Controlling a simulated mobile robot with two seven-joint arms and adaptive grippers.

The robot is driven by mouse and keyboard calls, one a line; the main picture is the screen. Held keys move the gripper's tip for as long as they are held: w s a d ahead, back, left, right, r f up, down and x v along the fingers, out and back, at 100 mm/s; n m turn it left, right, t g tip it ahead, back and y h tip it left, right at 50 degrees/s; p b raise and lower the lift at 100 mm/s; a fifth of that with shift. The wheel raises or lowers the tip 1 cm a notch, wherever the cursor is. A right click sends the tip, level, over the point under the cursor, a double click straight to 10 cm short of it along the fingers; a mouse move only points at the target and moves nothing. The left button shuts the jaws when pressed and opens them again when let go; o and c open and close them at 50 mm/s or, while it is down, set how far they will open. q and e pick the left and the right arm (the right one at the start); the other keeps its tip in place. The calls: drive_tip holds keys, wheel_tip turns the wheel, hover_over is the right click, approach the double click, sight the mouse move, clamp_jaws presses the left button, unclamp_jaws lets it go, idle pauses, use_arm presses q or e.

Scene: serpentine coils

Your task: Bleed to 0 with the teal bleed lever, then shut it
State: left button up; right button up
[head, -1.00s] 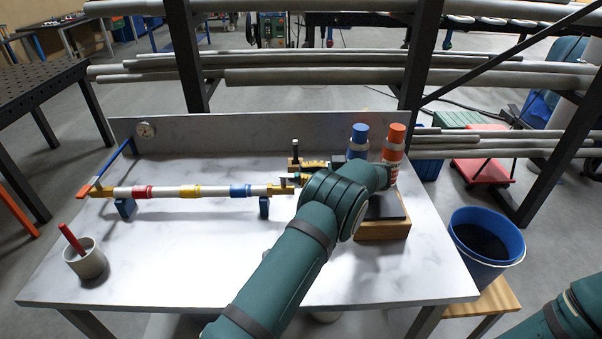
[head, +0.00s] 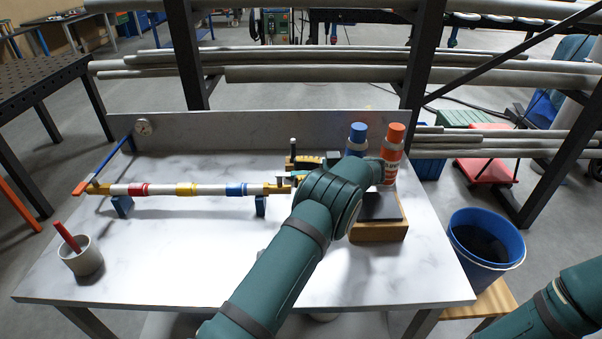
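A pale pipe (head: 211,189) with red, yellow and blue bands lies across the white table on blue supports. Brass fittings (head: 308,163) sit at the pipe's right end. My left arm reaches over the table to these fittings. My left gripper (head: 291,178) is mostly hidden by its own wrist, so its fingers cannot be made out. No teal lever can be told apart there. My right gripper is out of view; only my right arm shows at lower right.
A blue bottle (head: 357,139) and an orange bottle (head: 391,154) stand behind my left wrist. A wooden block with a dark top (head: 379,231) is right of it. A grey cup (head: 82,258) holds a red stick. A blue bucket (head: 486,250) stands off the table's right side.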

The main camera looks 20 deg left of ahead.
sight(300, 172)
use_arm(q)
drive_tip(key=shift+d, duration=0.1)
drive_tip(key=shift+r, duration=0.1)
wheel_tip(300, 172, up, 10)
drive_tip(key=shift+f, duration=0.1)
idle(0.5)
idle(0.3)
